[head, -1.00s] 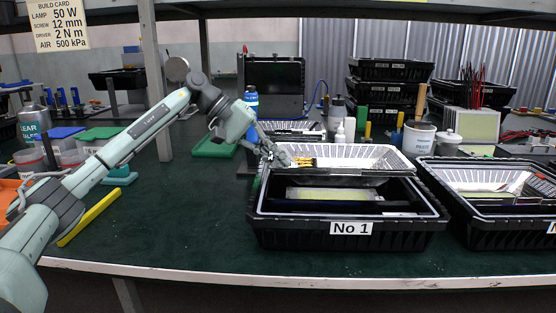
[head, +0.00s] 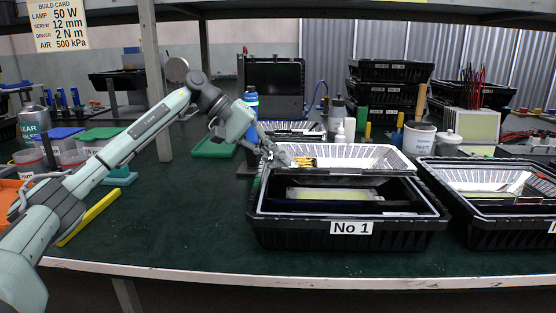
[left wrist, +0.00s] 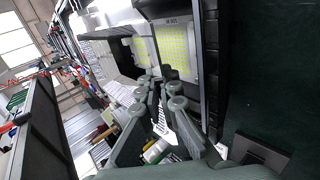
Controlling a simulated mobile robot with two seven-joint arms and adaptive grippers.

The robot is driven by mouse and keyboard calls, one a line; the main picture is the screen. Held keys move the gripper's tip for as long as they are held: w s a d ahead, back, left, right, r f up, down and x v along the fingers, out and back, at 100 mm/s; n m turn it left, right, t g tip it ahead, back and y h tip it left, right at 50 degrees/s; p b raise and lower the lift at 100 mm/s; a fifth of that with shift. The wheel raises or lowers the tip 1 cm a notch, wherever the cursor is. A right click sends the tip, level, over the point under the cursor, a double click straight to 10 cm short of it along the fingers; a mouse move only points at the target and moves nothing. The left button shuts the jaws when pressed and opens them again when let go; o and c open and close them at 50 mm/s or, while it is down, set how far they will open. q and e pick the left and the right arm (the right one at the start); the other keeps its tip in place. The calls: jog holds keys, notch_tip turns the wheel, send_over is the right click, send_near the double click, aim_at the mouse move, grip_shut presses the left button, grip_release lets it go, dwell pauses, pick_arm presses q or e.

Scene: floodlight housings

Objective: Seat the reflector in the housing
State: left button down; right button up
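The reflector (head: 395,159), a pale, shiny grid-faceted tray, is above the back part of the black housing marked No 1 (head: 277,232). A dark gap shows between the reflector's front edge and the housing. A yellowish lamp panel (head: 335,194) lies inside the housing; it also shows in the left wrist view (left wrist: 176,50). My left gripper (head: 275,157) is at the reflector's left end. In the left wrist view its fingers (left wrist: 160,92) stand close together and appear shut on the reflector's edge, though the contact is partly hidden. My right gripper is out of view.
A second black housing (head: 475,232) with a pale faceted inside stands close on the right. Bottles (head: 340,132), a white pot (head: 419,138) and stacked black crates (head: 390,92) stand behind. The green bench (head: 180,225) is clear at front left, near a yellow bar (head: 90,217).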

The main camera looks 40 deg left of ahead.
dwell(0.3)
pick_arm(q)
jog(key=shift+f+b, duration=1.75)
jog(key=shift+f, duration=0.1)
jog(key=c, duration=1.7)
grip_release()
jog(key=shift+o, duration=0.3)
jog(key=shift+d+f, duration=0.1)
jog(key=shift+f, duration=0.05)
jog(key=shift+s+f, duration=0.1)
jog(key=shift+f, duration=0.05)
jog(key=v, duration=1.2)
jog(key=shift+r, duration=0.65)
